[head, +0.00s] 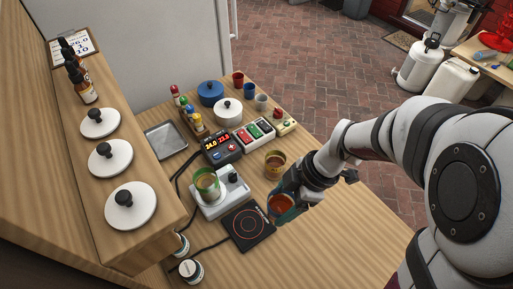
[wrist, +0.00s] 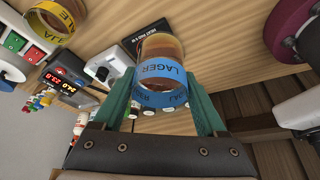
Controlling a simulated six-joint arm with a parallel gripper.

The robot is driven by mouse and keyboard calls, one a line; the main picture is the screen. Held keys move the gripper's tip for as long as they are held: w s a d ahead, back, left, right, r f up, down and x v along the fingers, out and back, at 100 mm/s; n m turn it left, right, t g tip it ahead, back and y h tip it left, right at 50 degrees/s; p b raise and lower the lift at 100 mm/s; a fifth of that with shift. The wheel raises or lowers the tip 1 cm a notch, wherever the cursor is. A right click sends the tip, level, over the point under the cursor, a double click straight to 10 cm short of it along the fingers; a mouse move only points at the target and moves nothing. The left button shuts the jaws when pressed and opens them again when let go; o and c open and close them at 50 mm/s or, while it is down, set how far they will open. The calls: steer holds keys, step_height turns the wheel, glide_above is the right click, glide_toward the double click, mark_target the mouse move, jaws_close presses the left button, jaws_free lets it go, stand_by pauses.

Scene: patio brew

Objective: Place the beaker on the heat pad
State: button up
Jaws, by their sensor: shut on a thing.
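My gripper (head: 285,203) is shut on a beaker of amber-brown liquid (head: 282,207), just right of the heat pad in the head view. In the wrist view the beaker (wrist: 160,72) has a blue label reading LAGER and sits between the green fingers (wrist: 160,92). Its height above the table is hard to tell. The heat pad (head: 248,228) is a flat black square with red rings, with nothing on it. In the wrist view a black corner of the heat pad (wrist: 148,30) shows behind the beaker, which hides much of it.
A white stirrer (head: 227,203) holding a green-banded beaker (head: 207,183) stands beside the pad. A yellow-banded beaker (head: 275,167) stands behind. A controller (head: 221,148), cups, pots and bottles lie farther back. A raised wooden shelf (head: 150,160) with white lids is at left.

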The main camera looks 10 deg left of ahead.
mark_target(270, 194)
steer(key=shift+s+a+f, duration=0.1)
steer(key=shift+a+f, duration=1.8)
steer(key=shift+f, duration=0.25)
steer(key=shift+a+f, duration=1.85)
steer(key=shift+f, duration=0.25)
steer(key=o, duration=1.5)
steer(key=shift+f, duration=0.1)
steer(key=shift+o, duration=0.2)
steer(key=v, duration=1.2)
steer(key=shift+r, duration=0.25)
steer(key=s+d+r+m+h, duration=0.1)
steer(key=s+d+m, duration=0.3)
steer(key=m, duration=0.9)
steer(key=s+d+r+m+h, duration=0.1)
steer(key=s+d+r+m, duration=0.3)
steer(key=s+m, duration=0.6)
steer(key=d+m, duration=0.1)
steer(key=m, duration=0.1)
steer(key=shift+s+r+m+t+h, duration=0.3)
steer(key=shift+m+h, duration=0.1)
